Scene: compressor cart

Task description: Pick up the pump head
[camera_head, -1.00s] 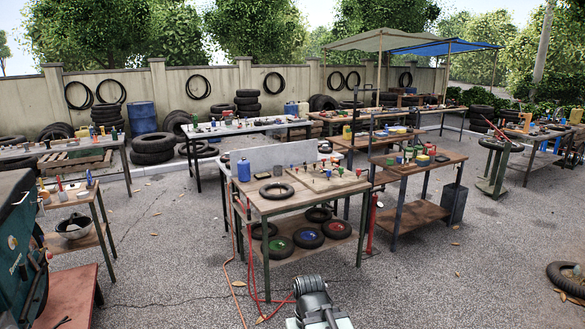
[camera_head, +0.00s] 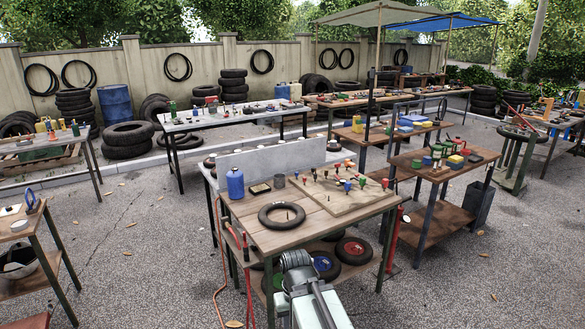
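I cannot single out the pump head with certainty at this size. The near wooden worktable (camera_head: 325,223) bears a pegboard-like wooden board (camera_head: 334,204) with several small coloured pieces standing on it, among them blue, red, green and orange ones. A black tyre (camera_head: 282,209) lies flat on the table's front left part. A red upright piece with a red hose (camera_head: 245,246) is at the table's left front. My grey arm end with my gripper (camera_head: 298,262) is low in front of the table's front edge, apart from the small pieces. Its fingers cannot be made out.
A second table with coloured boxes (camera_head: 456,161) stands to the right. Open gravel lies on both sides.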

